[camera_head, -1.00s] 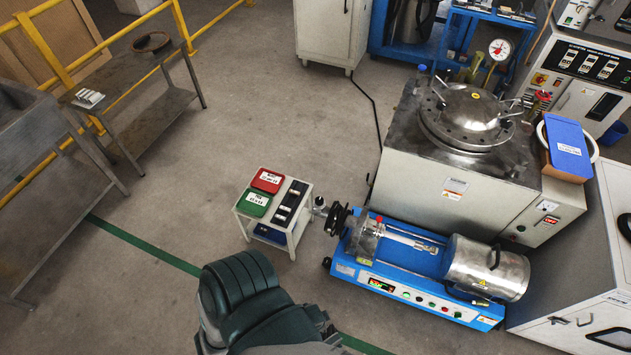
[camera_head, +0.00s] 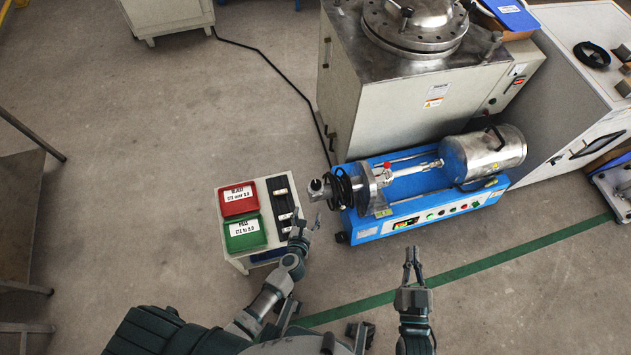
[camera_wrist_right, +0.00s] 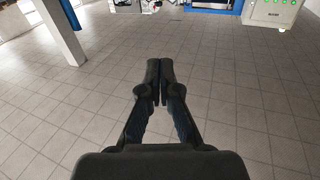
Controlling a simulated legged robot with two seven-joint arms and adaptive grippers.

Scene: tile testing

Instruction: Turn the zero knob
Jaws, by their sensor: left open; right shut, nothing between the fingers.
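A blue machine (camera_head: 365,228) with a steel cylinder (camera_head: 490,152) stands right of centre in the head view. Its front panel has a small lit display (camera_head: 405,224) and a row of small round controls (camera_head: 441,212). I cannot tell which one is the zero knob, as the labels are too small to read. My left gripper (camera_head: 308,221) is open and empty, beside the small cart and left of the machine. My right gripper (camera_head: 413,254) is shut and empty, in front of the panel and apart from it. The right wrist view shows its closed fingers (camera_wrist_right: 160,68) over tiled floor.
A small white cart (camera_head: 224,222) holds a red bin (camera_head: 238,198), a green bin (camera_head: 245,234) and a dark rack with pale pieces. A large steel-topped cabinet (camera_head: 400,110) stands behind the machine. Floor with a green line (camera_head: 480,264) lies open in front.

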